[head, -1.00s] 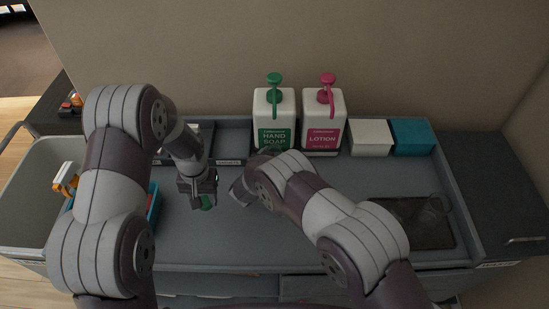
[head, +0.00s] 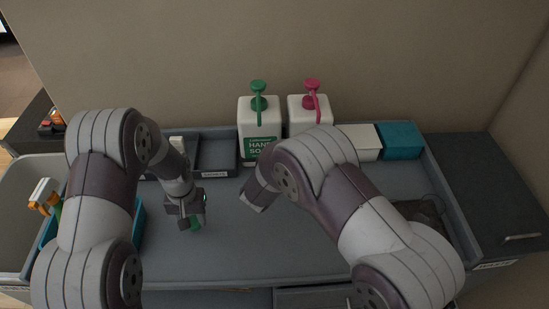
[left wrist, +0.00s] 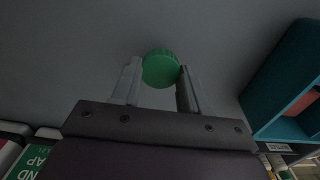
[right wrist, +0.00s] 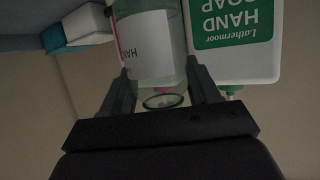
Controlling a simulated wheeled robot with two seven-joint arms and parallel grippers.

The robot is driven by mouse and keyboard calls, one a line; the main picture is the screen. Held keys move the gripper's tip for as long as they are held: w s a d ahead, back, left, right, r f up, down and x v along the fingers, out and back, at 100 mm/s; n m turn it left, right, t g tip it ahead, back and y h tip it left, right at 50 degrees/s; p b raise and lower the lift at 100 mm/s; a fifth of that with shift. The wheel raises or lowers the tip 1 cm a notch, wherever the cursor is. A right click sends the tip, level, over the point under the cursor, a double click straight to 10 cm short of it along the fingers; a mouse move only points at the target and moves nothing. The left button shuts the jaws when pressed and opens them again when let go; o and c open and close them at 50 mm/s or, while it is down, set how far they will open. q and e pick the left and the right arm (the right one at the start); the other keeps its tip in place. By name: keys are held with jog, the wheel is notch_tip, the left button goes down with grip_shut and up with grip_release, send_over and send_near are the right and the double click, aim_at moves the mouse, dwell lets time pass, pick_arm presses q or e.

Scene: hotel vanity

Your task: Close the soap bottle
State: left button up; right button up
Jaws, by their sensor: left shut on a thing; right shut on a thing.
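My left gripper (head: 191,218) is shut on a round green cap (left wrist: 160,69), held between its fingertips above the grey tray top. My right gripper (right wrist: 162,95) is shut on a small clear soap bottle (right wrist: 150,45) with a white label. The bottle's round uncapped mouth (right wrist: 163,101) shows between the fingers. In the head view my right arm hides this bottle, and the right fingertips are hidden too. The cap and the bottle are apart.
A large hand soap dispenser (head: 259,117) with a green pump stands at the back, beside a lotion dispenser (head: 309,109) with a pink pump. White (head: 362,139) and teal (head: 402,140) boxes stand to their right. A blue bin (head: 138,225) is at left. The front middle is clear.

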jog(key=shift+s+d+r+b, duration=0.15)
jog(key=shift+s+d+r, duration=0.25)
jog(key=shift+d, duration=0.2)
jog(key=shift+s+d+r+b, duration=0.15)
jog(key=shift+s+d+r, duration=0.1)
jog(key=shift+d+r, duration=0.25)
jog(key=shift+s+d+r+b, duration=0.15)
jog(key=shift+s+d+r, duration=0.2)
jog(key=shift+d, duration=0.3)
jog(key=shift+o, duration=0.9)
jog(key=c, duration=0.5)
jog(key=shift+c, duration=0.2)
